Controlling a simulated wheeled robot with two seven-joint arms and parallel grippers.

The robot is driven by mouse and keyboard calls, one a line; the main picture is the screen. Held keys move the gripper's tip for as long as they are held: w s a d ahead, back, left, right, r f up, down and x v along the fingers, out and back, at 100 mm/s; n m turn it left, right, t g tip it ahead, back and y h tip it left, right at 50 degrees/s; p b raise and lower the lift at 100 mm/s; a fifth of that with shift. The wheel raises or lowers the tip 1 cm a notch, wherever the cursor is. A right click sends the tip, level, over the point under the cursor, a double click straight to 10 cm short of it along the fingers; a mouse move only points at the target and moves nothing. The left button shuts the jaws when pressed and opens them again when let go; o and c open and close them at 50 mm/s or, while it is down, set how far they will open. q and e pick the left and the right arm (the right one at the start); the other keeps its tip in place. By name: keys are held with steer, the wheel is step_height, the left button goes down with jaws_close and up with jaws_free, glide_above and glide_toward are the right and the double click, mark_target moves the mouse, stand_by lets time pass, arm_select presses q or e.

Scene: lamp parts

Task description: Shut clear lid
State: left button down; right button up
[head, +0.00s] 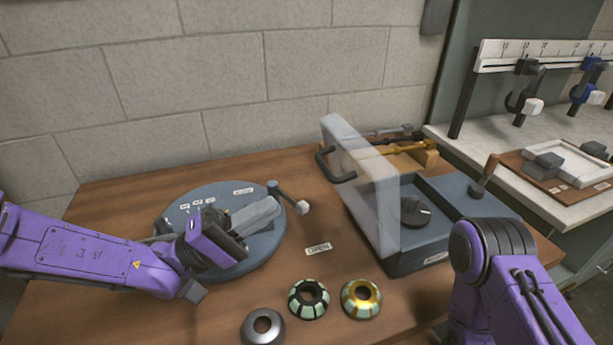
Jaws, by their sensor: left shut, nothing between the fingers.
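The clear lid (372,195) stands raised, close to upright, along the left side of a dark blue-grey box (440,205). Its dark handle (335,168) sticks out to the left. A black knob (415,211) on the box shows to the right of the lid, partly seen through it. My left gripper (268,208) is shut and empty. It is over the round blue disc, left of the lid and apart from it. My right arm comes in at the lower right, but its gripper is out of view.
The round blue disc (180,212) has a lever with a white end (302,207). Tools lie on a wooden rack (425,157) behind.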

arm_select(q)
steer(key=p+x, duration=0.2)
steer(key=x, duration=0.6)
steer(key=shift+w+d+r, duration=0.1)
steer(key=shift+d+r, duration=0.05)
